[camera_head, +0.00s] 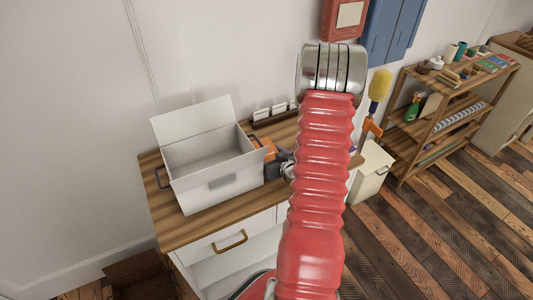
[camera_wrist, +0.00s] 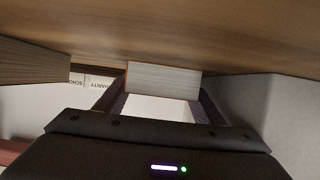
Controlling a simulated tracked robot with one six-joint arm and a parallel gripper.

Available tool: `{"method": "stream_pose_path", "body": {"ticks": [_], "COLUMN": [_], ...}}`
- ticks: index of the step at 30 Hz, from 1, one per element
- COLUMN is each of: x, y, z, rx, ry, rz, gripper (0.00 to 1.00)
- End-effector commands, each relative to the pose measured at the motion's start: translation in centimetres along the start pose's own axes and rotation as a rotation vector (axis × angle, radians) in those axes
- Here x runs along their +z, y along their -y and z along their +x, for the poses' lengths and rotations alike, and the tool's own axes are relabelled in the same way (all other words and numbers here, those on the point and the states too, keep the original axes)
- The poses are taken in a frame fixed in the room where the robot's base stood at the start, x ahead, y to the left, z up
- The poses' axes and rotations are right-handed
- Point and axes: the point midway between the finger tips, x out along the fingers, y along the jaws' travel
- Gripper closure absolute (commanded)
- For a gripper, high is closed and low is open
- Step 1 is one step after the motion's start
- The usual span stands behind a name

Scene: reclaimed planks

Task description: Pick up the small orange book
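A small book with an orange cover and pale page edges (camera_wrist: 165,81) lies between the fingertips of my gripper (camera_wrist: 160,95) in the wrist view. The book spans nearly the whole gap, close to both fingers; whether they press on it I cannot tell. My red arm hides part of that area.
An open white box (camera_head: 219,183) stands on the wooden dresser top (camera_head: 188,232), left of my gripper. A rack with white cards (camera_head: 270,112) stands at the back by the wall. A bin (camera_head: 370,172) and a shelf unit (camera_head: 447,124) are to the right.

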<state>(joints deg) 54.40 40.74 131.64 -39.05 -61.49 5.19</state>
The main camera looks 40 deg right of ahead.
Motion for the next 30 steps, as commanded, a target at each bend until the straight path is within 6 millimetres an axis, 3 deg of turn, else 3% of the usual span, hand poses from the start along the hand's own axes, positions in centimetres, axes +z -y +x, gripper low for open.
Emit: {"method": "stream_pose_path", "body": {"ticks": [13,22,30], "x": [-0.1,-0.4,-1.8], "y": [0.1,0.1,0.3], "z": [0.0,-0.1,-0.6], "rx": [-0.001,-0.002,-0.004], "ry": [-0.001,-0.001,-0.002], "rz": [-0.001,-0.001,-0.004], "gripper": [0.69,0.69,0.69]}}
